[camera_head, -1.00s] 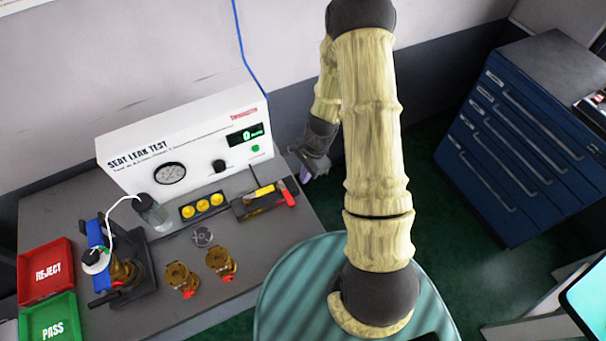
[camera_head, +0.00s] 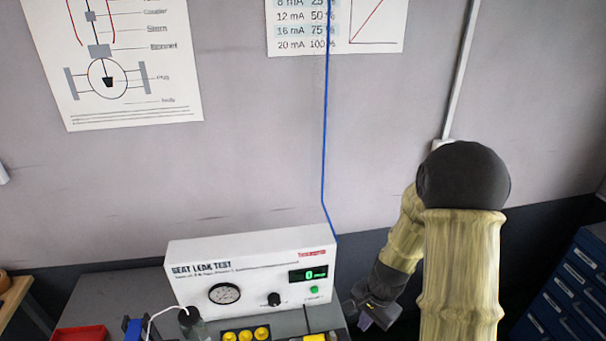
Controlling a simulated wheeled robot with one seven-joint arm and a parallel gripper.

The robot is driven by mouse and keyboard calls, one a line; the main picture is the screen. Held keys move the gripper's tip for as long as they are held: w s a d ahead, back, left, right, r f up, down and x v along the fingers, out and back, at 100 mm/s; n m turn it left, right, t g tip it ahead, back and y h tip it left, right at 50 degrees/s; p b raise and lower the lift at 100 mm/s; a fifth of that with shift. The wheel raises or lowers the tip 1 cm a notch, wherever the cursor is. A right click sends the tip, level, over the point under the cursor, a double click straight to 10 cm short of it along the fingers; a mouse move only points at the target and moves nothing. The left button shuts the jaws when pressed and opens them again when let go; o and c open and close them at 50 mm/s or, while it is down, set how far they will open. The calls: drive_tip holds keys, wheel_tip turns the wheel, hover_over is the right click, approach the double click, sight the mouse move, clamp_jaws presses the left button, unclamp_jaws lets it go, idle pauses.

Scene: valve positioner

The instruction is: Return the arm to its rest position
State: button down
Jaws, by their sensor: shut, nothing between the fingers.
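My arm (camera_head: 460,265) rises at the right of the head view, bent at a dark elbow, with its forearm going down behind it. My gripper (camera_head: 366,321) is low in the picture, just right of the seat leak test box. It points downward, is shut and holds nothing. Its fingertips are small and partly dark in this view. The lower part of my arm is cut off by the bottom edge.
The white seat leak test box (camera_head: 250,268) stands on the grey bench (camera_head: 115,297) against the wall. A red bin (camera_head: 80,333) and yellow caps (camera_head: 245,334) show at the bottom edge. A blue hose (camera_head: 325,130) hangs down the wall. A blue drawer cabinet (camera_head: 570,290) is at the right.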

drive_tip(key=s+r+n+t+h+b, duration=0.1)
drive_tip(key=s+r+n+t+b, duration=0.1)
drive_tip(key=s+r+n, duration=0.6)
wheel_tip(320, 180, up, 3)
drive_tip(key=shift+s+n+h, duration=0.15)
drive_tip(key=shift+n+h, duration=0.25)
drive_tip(key=shift+n, duration=0.5)
idle(0.7)
